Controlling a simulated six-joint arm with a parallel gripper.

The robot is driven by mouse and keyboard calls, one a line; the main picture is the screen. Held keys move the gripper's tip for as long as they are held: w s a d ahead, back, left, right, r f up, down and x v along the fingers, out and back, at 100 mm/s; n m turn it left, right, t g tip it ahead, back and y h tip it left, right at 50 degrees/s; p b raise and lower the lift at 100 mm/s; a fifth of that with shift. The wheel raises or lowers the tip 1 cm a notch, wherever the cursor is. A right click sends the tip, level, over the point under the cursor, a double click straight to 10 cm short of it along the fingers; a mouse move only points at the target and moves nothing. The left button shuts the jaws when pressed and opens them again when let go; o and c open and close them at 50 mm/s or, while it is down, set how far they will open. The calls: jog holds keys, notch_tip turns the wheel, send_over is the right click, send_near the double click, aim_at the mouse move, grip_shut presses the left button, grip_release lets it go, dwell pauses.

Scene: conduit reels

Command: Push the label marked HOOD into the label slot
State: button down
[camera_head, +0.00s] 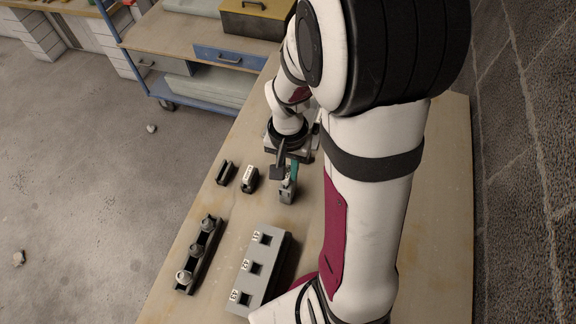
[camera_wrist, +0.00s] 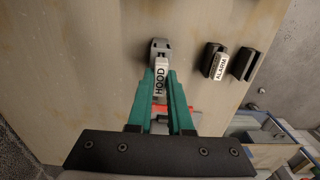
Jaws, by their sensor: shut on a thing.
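My gripper (camera_wrist: 160,78) has teal fingers, closed on the white label marked HOOD (camera_wrist: 160,80) in the wrist view. The label's far end meets a grey holder (camera_wrist: 161,48), which appears to have the label slot; how far the label sits inside cannot be told. In the head view my gripper (camera_head: 293,172) is over the same grey holder (camera_head: 287,193) on the bench, and the label is not distinguishable there.
A black holder with a white ALARM label (camera_wrist: 219,68) stands beside an empty-looking black holder (camera_wrist: 245,63). A grey block with square sockets (camera_head: 276,262) and a black rack with several grey knobs (camera_head: 201,255) stand nearer. A blue-framed cart (camera_head: 165,40) is beyond the bench.

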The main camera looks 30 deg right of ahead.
jog(key=shift+f, duration=0.75)
dwell(0.3)
jog(key=c, duration=0.5)
grip_release()
jog(key=shift+r, duration=3.5)
jog(key=s+a+r+n, duration=0.1)
jog(key=s+a+r, duration=0.1)
jog(key=s, duration=0.3)
jog(key=s+a+r+n+y, duration=0.1)
jog(key=s+a+r, duration=0.1)
jog(key=s+a, duration=0.2)
jog(key=s+a+r+n, duration=0.1)
jog(key=s+a+r, duration=0.1)
jog(key=s+a, duration=0.2)
jog(key=shift+s+a+r+y, duration=0.1)
jog(key=shift+s+r+y, duration=0.1)
jog(key=shift+s, duration=0.35)
jog(key=shift+s+r+y, duration=0.2)
jog(key=shift+s, duration=0.3)
